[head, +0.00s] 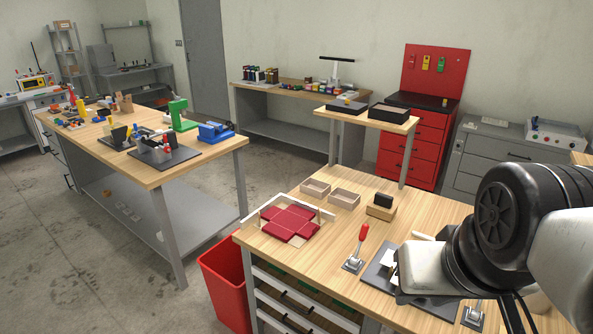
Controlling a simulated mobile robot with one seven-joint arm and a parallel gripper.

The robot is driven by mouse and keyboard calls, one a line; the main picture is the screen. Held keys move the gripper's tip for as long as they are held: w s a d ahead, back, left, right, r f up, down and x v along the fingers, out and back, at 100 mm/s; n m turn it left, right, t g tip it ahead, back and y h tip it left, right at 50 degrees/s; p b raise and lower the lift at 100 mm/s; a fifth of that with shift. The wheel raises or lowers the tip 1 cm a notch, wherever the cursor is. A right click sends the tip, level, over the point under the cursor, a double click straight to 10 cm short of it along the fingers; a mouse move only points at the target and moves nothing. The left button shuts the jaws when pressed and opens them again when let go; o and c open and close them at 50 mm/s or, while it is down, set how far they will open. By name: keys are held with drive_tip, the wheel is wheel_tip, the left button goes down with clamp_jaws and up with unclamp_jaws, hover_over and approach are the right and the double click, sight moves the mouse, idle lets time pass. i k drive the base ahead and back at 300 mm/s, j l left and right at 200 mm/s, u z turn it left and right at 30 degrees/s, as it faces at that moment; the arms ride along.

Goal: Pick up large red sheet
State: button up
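A large red sheet (289,222) lies flat at the left end of the near wooden workbench (345,268). It looks cross-shaped, with fold lines between its panels. My gripper (391,268) is to the right, low over a dark plate on the same bench, well apart from the sheet. Its fingers are small and partly hidden by my wrist, so I cannot tell whether they are open or shut.
Two small open boxes (344,199) sit behind the sheet. A wooden block with a black top (381,206) is to their right. A red bin (224,288) stands below the bench's left edge.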

sight(283, 224)
drive_tip(key=k+u, duration=0.2)
drive_tip(key=u, duration=0.3)
drive_tip(key=i+j+z, duration=0.1)
drive_tip(key=z, duration=0.6)
drive_tip(key=i+j+z, duration=0.2)
drive_tip(key=j, duration=0.15)
drive_tip(key=i+j+z, duration=0.25)
drive_tip(key=j+z, duration=0.2)
drive_tip(key=j, duration=0.25)
drive_tip(key=i+j, duration=0.1)
drive_tip(key=j, duration=0.3)
drive_tip(key=i+j+z, duration=0.1)
drive_tip(key=j, duration=0.3)
drive_tip(key=i+j, duration=0.1)
drive_tip(key=j, duration=0.3)
drive_tip(key=i+j, duration=0.1)
drive_tip(key=j, duration=0.3)
drive_tip(key=l+z, duration=0.05)
